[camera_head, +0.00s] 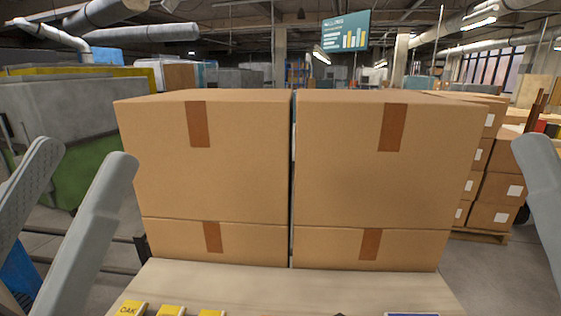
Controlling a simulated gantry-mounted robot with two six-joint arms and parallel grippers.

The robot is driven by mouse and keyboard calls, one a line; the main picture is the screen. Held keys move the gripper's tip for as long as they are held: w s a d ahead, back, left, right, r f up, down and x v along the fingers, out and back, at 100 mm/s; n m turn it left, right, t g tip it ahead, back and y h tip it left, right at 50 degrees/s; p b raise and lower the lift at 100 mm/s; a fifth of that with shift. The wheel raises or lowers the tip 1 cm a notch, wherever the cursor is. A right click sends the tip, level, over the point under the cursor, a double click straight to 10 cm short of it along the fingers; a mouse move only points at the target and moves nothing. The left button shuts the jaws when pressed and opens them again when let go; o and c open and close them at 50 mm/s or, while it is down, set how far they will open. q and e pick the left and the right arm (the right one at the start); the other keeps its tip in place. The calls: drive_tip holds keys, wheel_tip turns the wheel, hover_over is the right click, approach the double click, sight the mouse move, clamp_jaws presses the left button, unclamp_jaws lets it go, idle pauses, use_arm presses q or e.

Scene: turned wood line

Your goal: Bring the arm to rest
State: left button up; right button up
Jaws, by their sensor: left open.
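My left arm's grey links rise at the left edge of the head view. Of my left gripper (340,314), only what seems to be a small dark tip shows at the bottom edge. It is open, and I see nothing held in it; most of it is cut off by the frame. One grey link of my right arm shows at the right edge, and its gripper is out of view. A pale wooden table (290,286) lies in front of me.
Large taped cartons, a left stack (215,165) and a right stack (385,165), stand along the table's far side. Yellow labelled blocks (131,309) and a dark blue-edged label (411,314) sit at the near edge. More cartons (497,188) stand on a pallet at right.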

use_arm(q)
drive_tip(key=a+r+n+t+y+p, duration=0.1)
drive_tip(key=a+r+n+y+p, duration=0.1)
drive_tip(key=r+p, duration=1.7)
drive_tip(key=a+r+n+y+p, duration=0.1)
drive_tip(key=r+y+p, duration=0.3)
drive_tip(key=r+p, duration=1.5)
drive_tip(key=shift+s+a+r+n+t, duration=0.15)
drive_tip(key=shift+a+r+n+t, duration=0.25)
drive_tip(key=shift+a+r, duration=0.1)
drive_tip(key=shift+f, duration=0.15)
